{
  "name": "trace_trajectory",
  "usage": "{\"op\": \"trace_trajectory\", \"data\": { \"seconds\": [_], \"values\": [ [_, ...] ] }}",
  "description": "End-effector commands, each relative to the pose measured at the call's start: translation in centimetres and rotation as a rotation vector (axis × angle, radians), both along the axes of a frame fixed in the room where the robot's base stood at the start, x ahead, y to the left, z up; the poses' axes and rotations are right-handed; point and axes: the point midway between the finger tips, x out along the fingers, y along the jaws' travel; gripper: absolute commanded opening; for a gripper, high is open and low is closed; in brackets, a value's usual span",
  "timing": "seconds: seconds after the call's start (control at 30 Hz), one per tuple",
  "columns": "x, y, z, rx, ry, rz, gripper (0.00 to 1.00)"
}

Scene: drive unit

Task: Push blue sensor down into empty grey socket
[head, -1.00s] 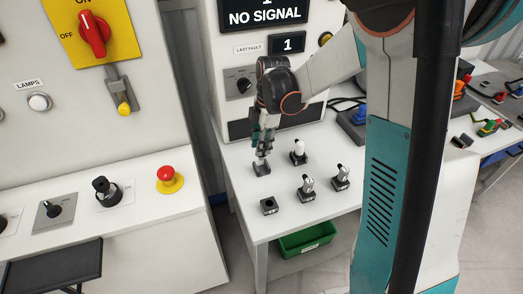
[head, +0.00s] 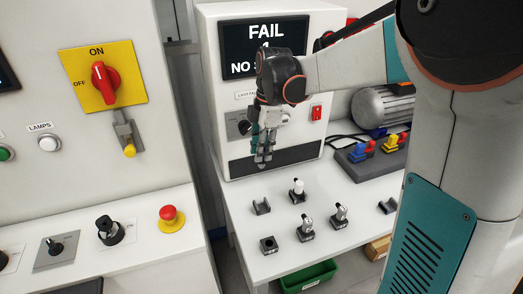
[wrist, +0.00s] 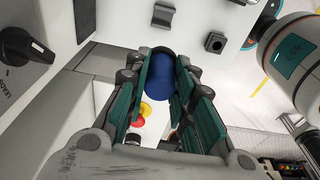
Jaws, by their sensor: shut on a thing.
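My gripper (head: 264,158) hangs above the white bench, behind the row of sockets. In the wrist view its fingers (wrist: 160,85) are shut on the blue sensor (wrist: 162,77), a dark blue cylinder. In the head view the fingers mostly hide the sensor. The empty grey socket (head: 268,245), a square block with a dark round hole, stands at the bench's front left. It also shows in the wrist view (wrist: 215,42). The sensor is well apart from it. An empty grey cradle (head: 261,207) sits under and in front of my gripper.
A white-topped sensor (head: 297,188) and two grey-topped sensors (head: 306,228) (head: 340,216) stand in sockets right of the empty one. A screen (head: 265,47) reading FAIL is behind my gripper. A green bin (head: 308,277) is below the bench.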

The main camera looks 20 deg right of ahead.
Motion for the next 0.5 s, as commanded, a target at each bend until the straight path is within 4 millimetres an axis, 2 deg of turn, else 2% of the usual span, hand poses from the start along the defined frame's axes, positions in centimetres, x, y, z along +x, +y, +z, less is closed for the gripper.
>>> {"op": "trace_trajectory", "data": {
  "seconds": [0.17, 0.5],
  "values": [
    [-0.3, 0.1, 0.0, 0.0, 0.0, 0.0, 0.0],
    [-3.8, 0.8, 0.1, 0.0, 0.0, 0.0, 0.0]
  ]
}}
